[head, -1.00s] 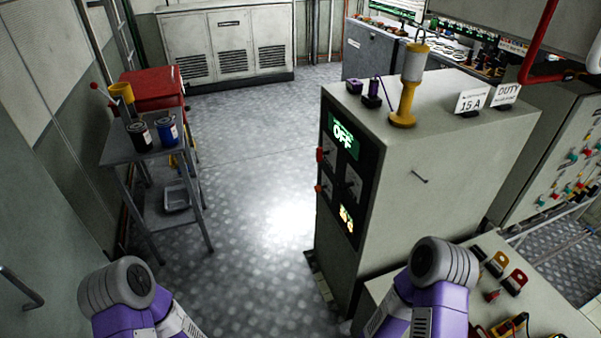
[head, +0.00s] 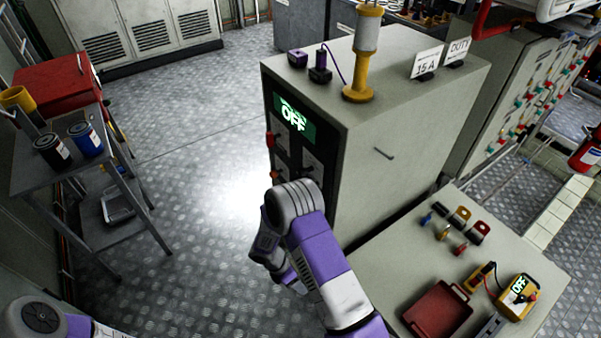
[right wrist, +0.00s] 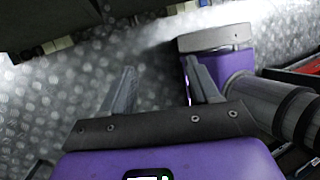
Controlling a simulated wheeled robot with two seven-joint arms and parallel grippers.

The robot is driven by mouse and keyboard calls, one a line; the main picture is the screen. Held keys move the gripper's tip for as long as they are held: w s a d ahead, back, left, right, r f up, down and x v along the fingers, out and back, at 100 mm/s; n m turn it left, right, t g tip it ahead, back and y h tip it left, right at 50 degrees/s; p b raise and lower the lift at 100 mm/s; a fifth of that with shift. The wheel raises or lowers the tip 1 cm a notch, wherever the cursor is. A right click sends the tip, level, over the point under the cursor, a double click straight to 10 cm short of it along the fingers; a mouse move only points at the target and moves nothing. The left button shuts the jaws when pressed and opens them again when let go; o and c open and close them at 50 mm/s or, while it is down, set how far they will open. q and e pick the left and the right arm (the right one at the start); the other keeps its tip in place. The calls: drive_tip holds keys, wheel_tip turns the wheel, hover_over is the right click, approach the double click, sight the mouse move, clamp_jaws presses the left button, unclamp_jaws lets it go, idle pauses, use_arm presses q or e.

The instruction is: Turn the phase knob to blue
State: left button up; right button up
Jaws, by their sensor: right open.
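A tall grey cabinet (head: 400,130) stands at the centre of the head view. Its dark front panel has a lit green display reading OFF (head: 294,118) and several knobs or switches (head: 281,137). I cannot tell which one is the phase knob; my right arm covers the lower panel. My right gripper (right wrist: 160,65) is open and empty over the patterned floor in the right wrist view, touching nothing. In the head view its fingers are not clear behind my right arm, which is in front of the cabinet. My left gripper is out of view; only a left arm link shows at bottom left.
A grey trolley (head: 75,170) with cans stands at left. The floor (head: 190,165) between trolley and cabinet is clear.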

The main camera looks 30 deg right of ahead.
drive_tip(key=w+d+r+n+t+h, duration=0.2)
drive_tip(key=w+d+r+n+h, duration=0.4)
drive_tip(key=w+r, duration=0.3)
drive_tip(key=n+t+h, duration=0.3)
drive_tip(key=n+h, duration=0.1)
drive_tip(key=h, duration=0.4)
approach(298, 174)
drive_tip(key=d, duration=0.4)
drive_tip(key=shift+w+d, duration=0.15)
drive_tip(key=shift+d, duration=0.15)
drive_tip(key=d, duration=0.6)
drive_tip(key=shift+w+d+b, duration=0.25)
drive_tip(key=shift+d+b, duration=0.05)
drive_tip(key=shift+b, duration=0.1)
drive_tip(key=c, duration=1)
